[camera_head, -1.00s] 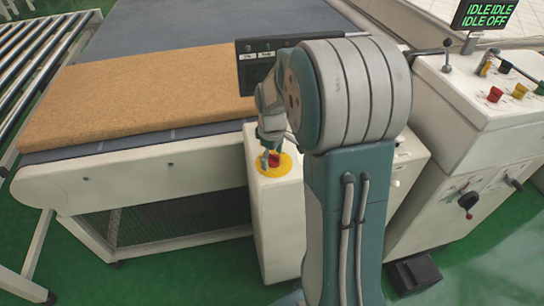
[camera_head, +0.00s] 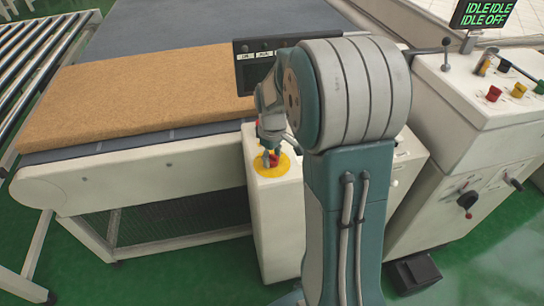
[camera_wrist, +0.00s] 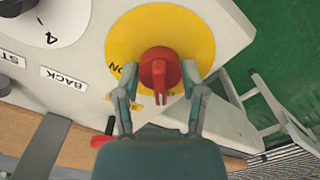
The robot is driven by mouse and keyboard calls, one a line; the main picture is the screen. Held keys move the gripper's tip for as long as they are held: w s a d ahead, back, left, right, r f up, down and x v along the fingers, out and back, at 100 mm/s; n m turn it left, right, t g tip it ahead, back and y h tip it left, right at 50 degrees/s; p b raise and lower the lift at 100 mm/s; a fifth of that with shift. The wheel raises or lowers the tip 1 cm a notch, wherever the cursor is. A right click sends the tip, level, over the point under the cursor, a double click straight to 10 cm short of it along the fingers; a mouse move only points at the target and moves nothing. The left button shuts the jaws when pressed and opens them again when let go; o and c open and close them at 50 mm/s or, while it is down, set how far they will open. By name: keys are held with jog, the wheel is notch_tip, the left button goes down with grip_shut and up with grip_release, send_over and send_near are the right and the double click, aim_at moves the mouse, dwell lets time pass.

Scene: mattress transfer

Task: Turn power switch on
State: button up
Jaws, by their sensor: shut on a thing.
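The red rotary power switch (camera_wrist: 160,72) sits on a round yellow plate (camera_wrist: 187,30) in the wrist view. The plate carries "ON" lettering, partly covered by a finger. My gripper (camera_wrist: 161,76) has one finger on each side of the red knob and is shut on it. The knob's ridge runs roughly up and down in that view. In the head view, the yellow plate (camera_head: 289,166) is on top of a white pedestal (camera_head: 272,215), and my gripper (camera_head: 270,152) reaches down over the knob, hiding part of it.
A display (camera_head: 485,14) at top right reads "IDLE IDLE" and "IDLE OFF". A control console (camera_head: 470,130) with levers and coloured knobs stands at right. A brown mattress (camera_head: 135,98) lies on the conveyor at left. A dark panel (camera_head: 258,72) stands behind my arm.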

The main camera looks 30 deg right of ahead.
jog(key=m, duration=0.4)
jog(key=shift+w, duration=0.1)
jog(key=m, duration=0.9)
jog(key=shift+r+m, duration=0.1)
jog(key=shift+m, duration=1.7)
jog(key=o, duration=1.2)
jog(key=shift+c, duration=0.2)
